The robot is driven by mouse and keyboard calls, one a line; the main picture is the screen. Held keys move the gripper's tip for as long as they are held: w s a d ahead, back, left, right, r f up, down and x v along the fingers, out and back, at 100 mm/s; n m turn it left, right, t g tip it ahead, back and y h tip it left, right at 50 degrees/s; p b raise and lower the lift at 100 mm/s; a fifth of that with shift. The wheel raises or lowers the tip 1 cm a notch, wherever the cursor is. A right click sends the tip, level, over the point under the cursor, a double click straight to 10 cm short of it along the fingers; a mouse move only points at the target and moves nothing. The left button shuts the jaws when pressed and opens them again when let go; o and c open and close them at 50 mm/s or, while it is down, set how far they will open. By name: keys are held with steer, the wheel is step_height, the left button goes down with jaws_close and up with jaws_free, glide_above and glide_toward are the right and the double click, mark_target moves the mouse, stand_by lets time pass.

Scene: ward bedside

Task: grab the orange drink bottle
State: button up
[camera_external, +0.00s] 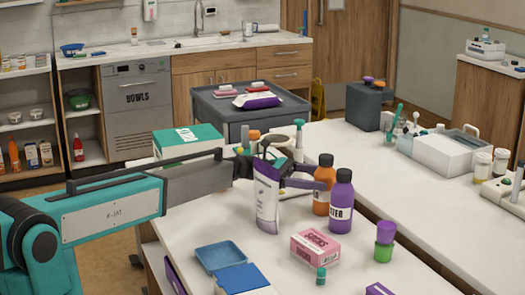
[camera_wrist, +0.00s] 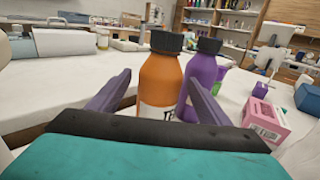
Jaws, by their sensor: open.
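The orange drink bottle (camera_external: 323,190) with a black cap stands upright on the white table. A purple bottle (camera_external: 342,205) with a black cap stands right beside it and partly covers it in the external view. My gripper (camera_external: 301,176) is open and empty, close to the orange bottle. In the wrist view, my gripper's purple fingers (camera_wrist: 160,77) are spread to either side of the orange bottle (camera_wrist: 161,78). The purple bottle (camera_wrist: 204,72) is just beyond the right finger. I cannot tell whether a finger touches either bottle. The orange bottle's base is hidden.
A white and purple tube (camera_external: 267,200) stands in front of my gripper in the external view. A pink box (camera_external: 318,247), a green and purple cup (camera_external: 384,243) and a blue tray (camera_external: 219,257) are nearby. A teal box (camera_external: 187,141) is behind my arm.

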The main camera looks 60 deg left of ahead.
steer(key=shift+x, duration=0.8)
steer(key=shift+c, duration=0.2)
steer(key=c, duration=1.3)
steer(key=shift+r, duration=0.15)
steer(key=shift+r+p, duration=0.5)
steer(key=s, duration=0.4)
step_height(320, 180, up, 14)
steer(key=p, duration=0.7)
steer(key=shift+f, duration=0.1)
